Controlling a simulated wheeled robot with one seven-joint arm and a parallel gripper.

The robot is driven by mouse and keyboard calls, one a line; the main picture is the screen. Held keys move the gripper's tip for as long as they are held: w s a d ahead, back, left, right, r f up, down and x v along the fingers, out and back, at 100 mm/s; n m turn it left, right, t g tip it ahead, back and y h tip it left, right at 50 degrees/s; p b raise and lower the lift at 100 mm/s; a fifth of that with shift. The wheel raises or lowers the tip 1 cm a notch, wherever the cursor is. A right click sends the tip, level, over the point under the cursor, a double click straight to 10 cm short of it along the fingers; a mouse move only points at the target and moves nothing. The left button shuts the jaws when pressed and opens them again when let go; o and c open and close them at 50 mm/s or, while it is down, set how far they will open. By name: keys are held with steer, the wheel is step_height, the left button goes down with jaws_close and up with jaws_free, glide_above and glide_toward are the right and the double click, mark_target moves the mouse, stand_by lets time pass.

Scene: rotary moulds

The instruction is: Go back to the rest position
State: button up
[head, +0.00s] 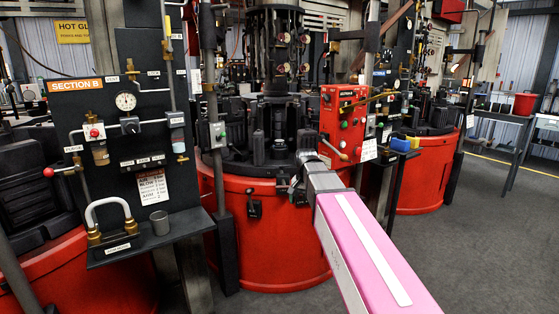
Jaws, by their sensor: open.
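My arm reaches in from the bottom right, with a pink link ending in a grey-white section. My gripper (292,186), small and dark, is at its far end, in front of the central red rotary mould machine (270,235). It is near the upper rim of the red drum, below the dark mould parts. It is open, and I see nothing held in it. The fingers blend into the dark parts behind, so I cannot tell whether they touch the machine.
A red control box (342,112) with buttons and a lever stands close right of my gripper. The dark Section B panel (130,130) with gauge, pipes and shelf (150,243) is at left. Another red machine (425,175) stands behind right. Grey floor (480,240) at right is clear.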

steer(key=s+d+f+n, duration=0.1)
steer(key=s+d+f, duration=0.2)
steer(key=s+f, duration=0.2)
steer(key=s+d+f+n, duration=0.2)
steer(key=s+f, duration=0.3)
steer(key=f, duration=0.5)
steer(key=s+d+f+n, duration=0.1)
steer(key=s+d+f, duration=0.3)
steer(key=f, duration=0.3)
steer(key=shift+s+d+f, duration=0.25)
steer(key=shift+s+f, duration=0.05)
steer(key=shift+s, duration=0.35)
